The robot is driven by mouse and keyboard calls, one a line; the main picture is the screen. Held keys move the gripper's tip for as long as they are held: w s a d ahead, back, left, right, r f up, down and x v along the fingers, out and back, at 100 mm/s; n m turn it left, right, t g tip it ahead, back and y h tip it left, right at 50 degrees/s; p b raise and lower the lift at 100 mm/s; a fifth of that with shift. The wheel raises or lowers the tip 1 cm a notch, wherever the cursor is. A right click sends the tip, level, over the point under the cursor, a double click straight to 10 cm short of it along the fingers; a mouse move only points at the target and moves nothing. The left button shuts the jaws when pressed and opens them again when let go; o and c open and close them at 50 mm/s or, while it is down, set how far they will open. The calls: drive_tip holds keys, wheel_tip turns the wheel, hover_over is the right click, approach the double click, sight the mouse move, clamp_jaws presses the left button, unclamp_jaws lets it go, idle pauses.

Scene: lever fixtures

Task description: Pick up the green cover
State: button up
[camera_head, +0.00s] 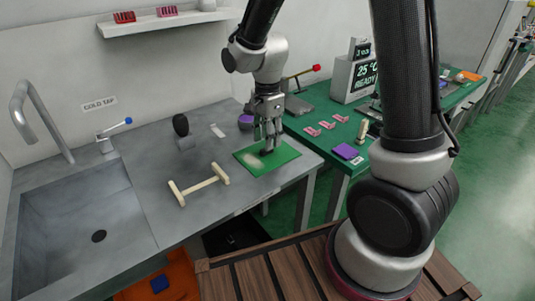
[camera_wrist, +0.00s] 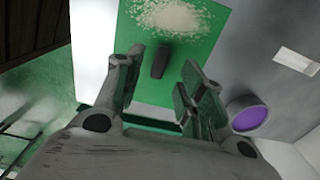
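A flat green square (camera_head: 283,157), the only cover-like green thing I can make out, lies on the grey counter near its right edge. A pale grainy patch lies on it. In the wrist view the green square (camera_wrist: 212,50) fills the upper middle, with the pale grains at its top. A small dark upright piece (camera_wrist: 160,62) shows between my fingers; I cannot tell whether it is part of the green square. My gripper (camera_head: 268,140) points down over the square. In the wrist view my gripper (camera_wrist: 163,78) has its fingers apart, with no grip visible.
A purple-topped round container (camera_wrist: 250,117) stands beside my gripper. A cream bar frame (camera_head: 199,184) and a dark roller-like piece (camera_head: 181,125) are on the counter to the left, before the sink (camera_head: 80,235). A green bench (camera_head: 325,125) with small items adjoins on the right.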

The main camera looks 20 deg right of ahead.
wheel_tip(320, 180, down, 4)
drive_tip(key=shift+a+r, duration=0.1)
drive_tip(key=shift+r, duration=0.1)
drive_tip(key=shift+c, duration=0.4)
clamp_jaws()
